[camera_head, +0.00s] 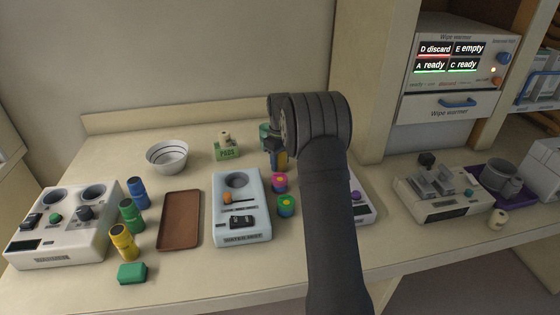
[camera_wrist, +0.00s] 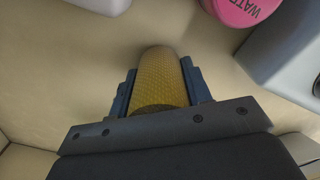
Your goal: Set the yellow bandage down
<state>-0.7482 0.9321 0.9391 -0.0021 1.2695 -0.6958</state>
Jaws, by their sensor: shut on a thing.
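The yellow bandage (camera_wrist: 160,80) is a textured mustard-yellow roll between the two dark jaws of my gripper (camera_wrist: 158,85) in the wrist view. My gripper is shut on it. In the head view my gripper (camera_head: 277,156) points down behind the pink and teal round items, and a sliver of the yellow bandage (camera_head: 282,160) shows beside it. My arm hides part of this area. In the wrist view the roll is over a bare tan surface; I cannot tell whether it touches it.
A pink lidded item (camera_wrist: 240,8) and a grey device (camera_wrist: 290,45) are close by at upper right in the wrist view. In the head view, a green pads box (camera_head: 227,150), a white bowl (camera_head: 167,156), a brown tray (camera_head: 180,222) and a white device (camera_head: 241,232) stand left of my arm.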

